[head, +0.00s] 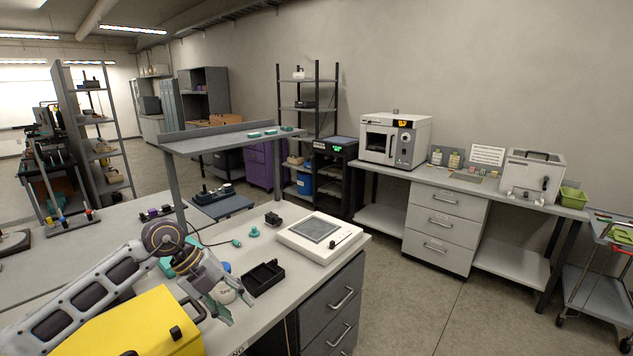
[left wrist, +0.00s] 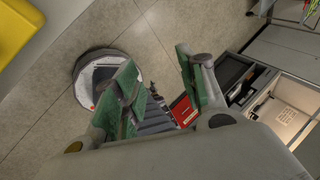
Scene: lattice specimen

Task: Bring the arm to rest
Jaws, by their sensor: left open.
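My left arm (head: 85,300) comes in from the left over the near bench. My left gripper (head: 232,304) hangs beside the yellow case, fingers pointing down and to the right near the bench's front edge. In the left wrist view its two green-padded fingers (left wrist: 158,80) stand apart with nothing held between them. A small red object (left wrist: 183,110) shows beyond the fingers; I cannot tell what it is. My right gripper is not in view.
A yellow case (head: 135,325) stands close under the arm. A black tray (head: 263,278) and a white device with a grey panel (head: 318,232) lie on the bench (head: 275,310). A raised shelf (head: 215,143) stands behind. Open floor (head: 430,290) lies to the right.

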